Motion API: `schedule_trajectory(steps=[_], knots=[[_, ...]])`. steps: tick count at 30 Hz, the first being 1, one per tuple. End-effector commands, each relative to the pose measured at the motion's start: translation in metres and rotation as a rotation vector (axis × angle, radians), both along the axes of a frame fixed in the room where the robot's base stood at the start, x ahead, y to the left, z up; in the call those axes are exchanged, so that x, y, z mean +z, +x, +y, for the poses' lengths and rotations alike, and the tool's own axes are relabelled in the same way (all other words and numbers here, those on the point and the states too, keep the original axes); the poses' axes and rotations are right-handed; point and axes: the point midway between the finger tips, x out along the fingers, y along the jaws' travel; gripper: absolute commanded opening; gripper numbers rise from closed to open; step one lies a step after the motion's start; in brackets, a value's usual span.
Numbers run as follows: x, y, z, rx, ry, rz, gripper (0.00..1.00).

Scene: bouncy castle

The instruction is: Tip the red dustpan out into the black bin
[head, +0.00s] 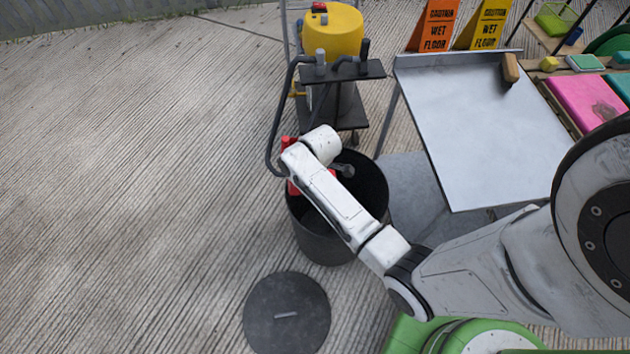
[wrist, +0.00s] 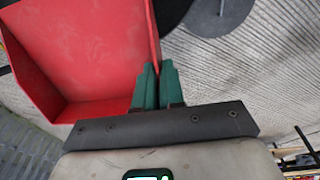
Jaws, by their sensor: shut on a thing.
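The black bin (head: 325,240) stands open on the floor in the head view, below the end of my arm. The red dustpan (head: 292,188) shows as red patches around my wrist, over the bin's left and back rim; my arm hides most of it. In the wrist view the dustpan (wrist: 85,55) fills the upper left, and the part of its pan in view looks bare. My gripper (wrist: 158,72) is shut, its green fingers on the dustpan's right side wall. The fingers are hidden in the head view. A small grey thing (head: 345,170) shows in the bin's mouth, too unclear to name.
A round dark lid (head: 287,312) lies on the floor in front of the bin. A yellow cleaning cart (head: 335,35) stands behind it. A metal table (head: 470,120) with a brush (head: 510,68) is at the right. The floor at left is clear.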

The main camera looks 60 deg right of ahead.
Motion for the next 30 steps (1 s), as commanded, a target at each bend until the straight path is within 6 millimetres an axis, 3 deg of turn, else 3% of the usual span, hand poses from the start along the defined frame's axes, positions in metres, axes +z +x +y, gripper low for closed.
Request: schedule_trajectory(steps=[4, 6, 15, 30], knots=[[-0.017, 0.007, 0.005, 0.006, -0.097, 0.117, 0.00], [0.002, 0.005, 0.003, -0.002, -0.090, 0.111, 0.00], [0.028, 0.005, 0.004, -0.001, -0.091, 0.114, 0.00], [0.036, 0.005, 0.003, -0.002, -0.092, 0.115, 0.00]])
